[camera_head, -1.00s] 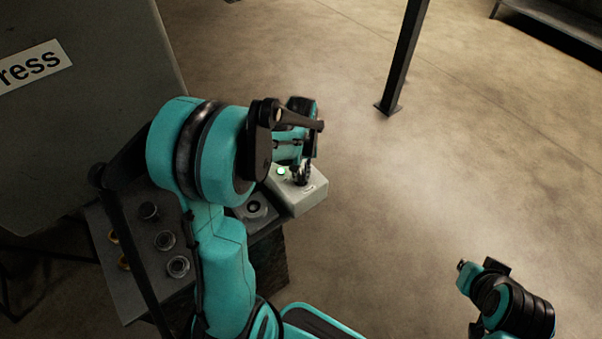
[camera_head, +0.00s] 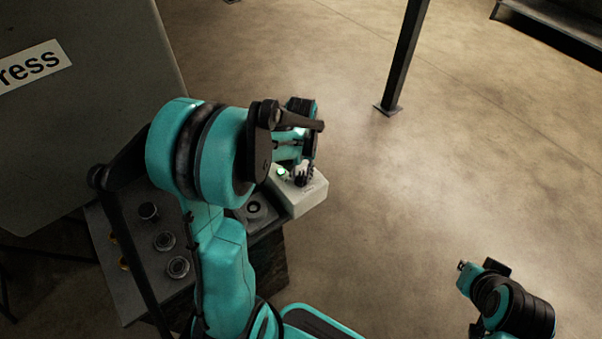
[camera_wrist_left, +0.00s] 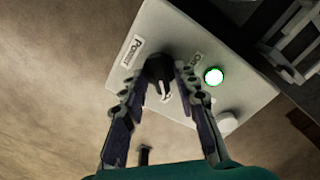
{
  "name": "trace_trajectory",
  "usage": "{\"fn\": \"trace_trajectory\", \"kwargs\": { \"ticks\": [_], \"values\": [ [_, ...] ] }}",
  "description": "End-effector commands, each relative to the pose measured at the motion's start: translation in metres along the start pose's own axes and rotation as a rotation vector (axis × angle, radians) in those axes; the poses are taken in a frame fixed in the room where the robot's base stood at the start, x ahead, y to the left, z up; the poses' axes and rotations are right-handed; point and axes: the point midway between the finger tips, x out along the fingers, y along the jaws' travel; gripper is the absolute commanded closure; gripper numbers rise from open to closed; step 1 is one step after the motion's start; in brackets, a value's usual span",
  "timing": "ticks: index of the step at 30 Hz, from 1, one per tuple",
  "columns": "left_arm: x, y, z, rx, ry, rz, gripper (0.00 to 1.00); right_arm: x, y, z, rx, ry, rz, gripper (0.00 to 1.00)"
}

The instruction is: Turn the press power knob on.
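The press power knob (camera_wrist_left: 159,70) is black with a pale pointer mark and sits on a light grey control box (camera_wrist_left: 182,30). Its pointer is turned toward the bottom of the left wrist view. A green lamp (camera_wrist_left: 213,76) beside the knob is lit, and it shows green in the head view (camera_head: 282,171). My left gripper (camera_wrist_left: 160,78) has one finger on each side of the knob, close to it; it seems open, and contact is hard to make out. My right gripper (camera_head: 462,267) is at the lower right of the head view, far from the box; its fingers are too small to read.
A dark panel (camera_head: 128,225) with several round gauges or buttons lies left of the box. The grey press body (camera_head: 90,120) stands at the upper left. A dark post (camera_head: 405,55) rises from the floor beyond. The floor right of the box is clear.

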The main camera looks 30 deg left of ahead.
Motion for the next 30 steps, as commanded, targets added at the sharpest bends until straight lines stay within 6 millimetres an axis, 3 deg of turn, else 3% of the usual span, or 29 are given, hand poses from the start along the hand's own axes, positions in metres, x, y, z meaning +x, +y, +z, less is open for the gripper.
{"fn": "trace_trajectory", "kwargs": {
  "ticks": [11, 14, 24, 30],
  "values": [
    [-0.005, 0.0, 0.001, -0.001, -0.001, 0.0, 0.65, 0.0, 0.0, 0.0, 0.0, 0.0, 0.0, 1.0],
    [-0.019, 0.0, 0.001, -0.001, -0.001, 0.0, 0.65, 0.0, 0.0, 0.0, 0.0, 0.0, 0.0, 1.0],
    [-0.091, 0.0, 0.001, -0.001, -0.001, 0.0, 0.65, 0.0, 0.0, 0.0, 0.0, 0.0, 0.0, 1.0],
    [-0.115, 0.0, 0.0, -0.001, -0.001, 0.0, 0.65, 0.0, 0.0, 0.0, 0.0, 0.0, 0.0, 1.0]
  ]
}}
